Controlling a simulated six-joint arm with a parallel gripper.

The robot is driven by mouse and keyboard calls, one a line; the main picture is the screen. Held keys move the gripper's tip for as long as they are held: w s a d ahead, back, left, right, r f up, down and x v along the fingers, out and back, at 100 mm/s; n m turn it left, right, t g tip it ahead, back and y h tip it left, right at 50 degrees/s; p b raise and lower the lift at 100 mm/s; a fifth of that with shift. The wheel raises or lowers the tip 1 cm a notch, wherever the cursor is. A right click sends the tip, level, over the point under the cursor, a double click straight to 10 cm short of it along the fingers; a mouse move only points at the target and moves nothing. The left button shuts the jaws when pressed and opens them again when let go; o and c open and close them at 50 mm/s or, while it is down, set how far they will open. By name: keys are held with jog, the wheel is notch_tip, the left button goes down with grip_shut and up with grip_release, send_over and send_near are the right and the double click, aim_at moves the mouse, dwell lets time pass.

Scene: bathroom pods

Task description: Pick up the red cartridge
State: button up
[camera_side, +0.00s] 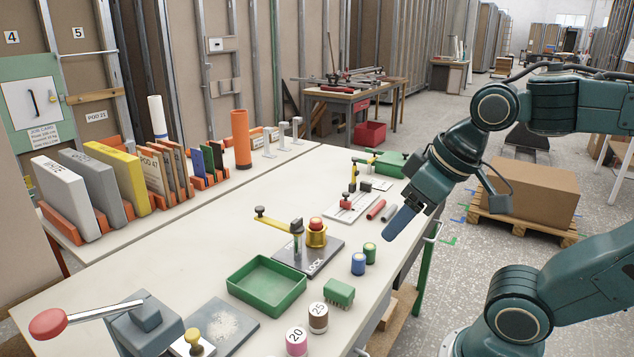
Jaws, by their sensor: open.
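A short red cylinder (316,223) sits upright in a brass holder (317,239) on a dark plate (322,257) marked LOCK. A longer red cylinder (376,209) lies on the table beside a grey one. I cannot tell for sure which of the two is the cartridge. A blue cartridge (358,264) and a green cartridge (370,252) stand upright in front of the plate. My gripper (391,234) points down and left above the table's right edge, apart from all of these. Its blue fingers look empty and open, though they overlap from this side.
A yellow lever (275,224) reaches over the LOCK plate. A green tray (267,287), a green block (340,293) and round weights (318,318) stand nearer the camera. A white plate with small fixtures (350,209) lies behind. The table's left middle is clear.

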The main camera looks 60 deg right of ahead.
jog(key=w+d+r+m+g, duration=0.2)
jog(key=w+d+m, duration=0.15)
jog(key=w, duration=0.45)
jog(key=w+d+r+m+g, duration=0.1)
jog(key=w+d+m, duration=0.25)
jog(key=w, duration=0.45)
jog(key=w+d+f+m+g, duration=0.1)
jog(key=w+d+f+m, duration=0.1)
jog(key=w+d+f, duration=0.2)
jog(key=w+d+f+m+g, duration=0.1)
jog(key=w+d+f+m, duration=0.2)
jog(key=w+d, duration=0.6)
jog(key=shift+f+g, duration=0.3)
jog(key=shift+f, duration=0.65)
jog(key=shift+f, duration=0.1)
send_over(316, 220)
jog(key=shift+d+f, duration=0.1)
jog(key=shift+f, duration=4.1)
